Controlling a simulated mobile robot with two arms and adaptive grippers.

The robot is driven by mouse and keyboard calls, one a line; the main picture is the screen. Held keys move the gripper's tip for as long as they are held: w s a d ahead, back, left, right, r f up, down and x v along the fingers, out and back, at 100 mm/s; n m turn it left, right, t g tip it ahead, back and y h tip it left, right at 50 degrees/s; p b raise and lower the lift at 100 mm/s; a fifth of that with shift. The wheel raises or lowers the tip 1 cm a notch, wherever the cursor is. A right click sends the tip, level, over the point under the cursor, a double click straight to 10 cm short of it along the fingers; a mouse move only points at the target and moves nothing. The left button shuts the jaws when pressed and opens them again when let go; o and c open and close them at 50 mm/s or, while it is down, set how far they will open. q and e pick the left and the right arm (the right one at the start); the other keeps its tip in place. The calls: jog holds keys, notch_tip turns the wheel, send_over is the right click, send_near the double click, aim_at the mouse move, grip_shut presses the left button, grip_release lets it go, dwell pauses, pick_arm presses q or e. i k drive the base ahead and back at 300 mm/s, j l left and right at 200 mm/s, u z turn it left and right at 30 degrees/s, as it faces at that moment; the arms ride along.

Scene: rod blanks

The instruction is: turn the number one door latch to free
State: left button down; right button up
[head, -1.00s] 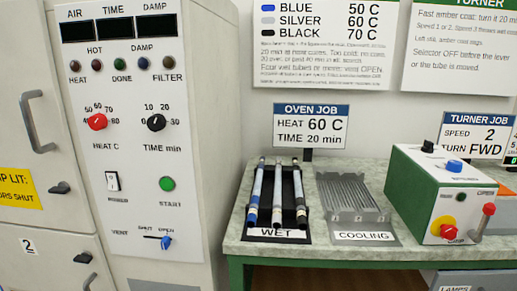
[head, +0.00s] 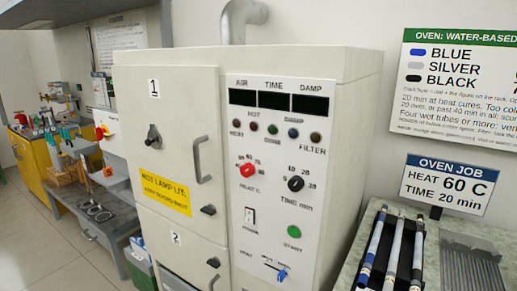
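The oven's upper door (head: 135,103) carries the label 1 and looks shut. Its small black latch (head: 208,210) sits low at the door's right edge and lies roughly level. A grey bar handle (head: 203,160) stands upright above the latch. A dark knob-like fitting (head: 153,138) is on the door face under the number. The lower door (head: 185,256), labelled 2, has a similar black latch (head: 213,262). Neither of my grippers is in view.
The oven panel (head: 280,150) is right of the doors, its displays dark. A yellow hot-lamp sign (head: 165,192) is on door one. Several rods lie on a rack at the right bench (head: 350,270). A grey bench (head: 100,222) stands left. Floor (head: 30,250) is clear at far left.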

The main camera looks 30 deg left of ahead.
aim_at(210, 209)
jog(key=u, duration=1.45)
